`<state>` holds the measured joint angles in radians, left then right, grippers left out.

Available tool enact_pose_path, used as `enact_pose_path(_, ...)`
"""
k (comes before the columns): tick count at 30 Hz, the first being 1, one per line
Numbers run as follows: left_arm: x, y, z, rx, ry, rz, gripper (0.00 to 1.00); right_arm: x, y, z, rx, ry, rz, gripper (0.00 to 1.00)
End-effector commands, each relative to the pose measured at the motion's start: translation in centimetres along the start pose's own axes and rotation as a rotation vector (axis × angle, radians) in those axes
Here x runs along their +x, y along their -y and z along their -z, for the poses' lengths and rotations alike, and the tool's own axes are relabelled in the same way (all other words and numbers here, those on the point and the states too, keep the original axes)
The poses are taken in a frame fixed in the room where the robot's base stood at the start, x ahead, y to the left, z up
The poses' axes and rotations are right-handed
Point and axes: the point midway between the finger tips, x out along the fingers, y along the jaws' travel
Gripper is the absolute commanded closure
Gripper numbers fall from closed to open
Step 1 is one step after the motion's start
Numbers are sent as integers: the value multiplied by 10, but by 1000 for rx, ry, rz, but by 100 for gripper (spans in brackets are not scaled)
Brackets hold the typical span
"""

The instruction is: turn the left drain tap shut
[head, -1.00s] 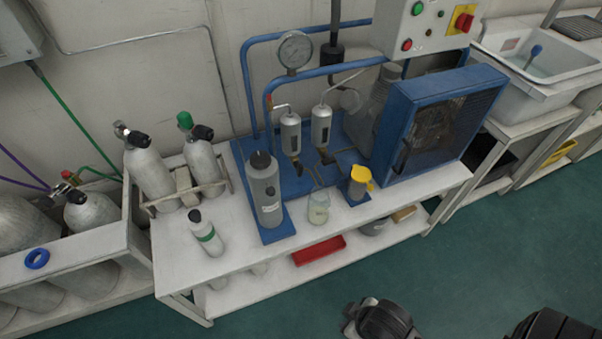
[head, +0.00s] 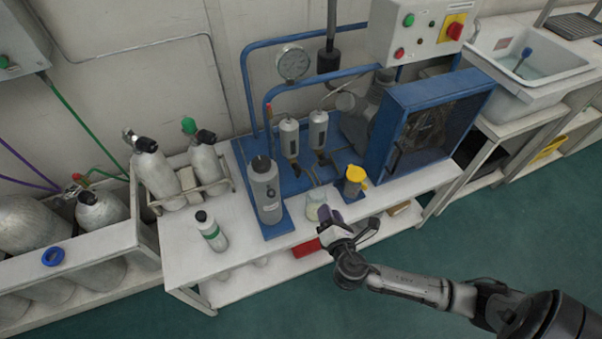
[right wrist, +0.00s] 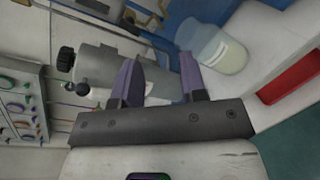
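Two small grey separator cylinders hang on the blue compressor frame in the head view. The left one (head: 289,137) has a small dark drain tap (head: 296,168) at its foot, too small to tell its handle's angle. The right one (head: 318,130) has a similar tap (head: 324,158). My right gripper (head: 347,220) is at the bench's front edge, in front of and below the taps and apart from them. In the right wrist view its two purple fingers (right wrist: 158,82) are spread with nothing held between them. My left gripper is not in view.
A glass beaker (head: 316,205) stands near my right gripper and also shows in the wrist view (right wrist: 225,52). A tall grey canister (head: 266,190) stands left of it, a yellow-topped cup (head: 355,182) right. A red tray (head: 306,247) lies on the lower shelf.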

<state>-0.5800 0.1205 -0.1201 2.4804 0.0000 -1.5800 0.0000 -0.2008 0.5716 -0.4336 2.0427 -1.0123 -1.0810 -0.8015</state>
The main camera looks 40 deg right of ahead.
Motion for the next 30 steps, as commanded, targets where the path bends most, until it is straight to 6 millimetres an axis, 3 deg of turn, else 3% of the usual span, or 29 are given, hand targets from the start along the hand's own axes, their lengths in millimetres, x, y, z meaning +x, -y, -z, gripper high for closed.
enact_pose_path(3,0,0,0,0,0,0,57,1,-17,2,-307,18,-127,61)
enact_pose_path(10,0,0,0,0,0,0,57,-2,-30,8,-624,22,-212,61)
enact_pose_path(19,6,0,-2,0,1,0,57,15,-32,10,-709,33,-211,61)
enact_pose_path(30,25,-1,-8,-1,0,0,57,82,-46,12,-706,34,-210,61)
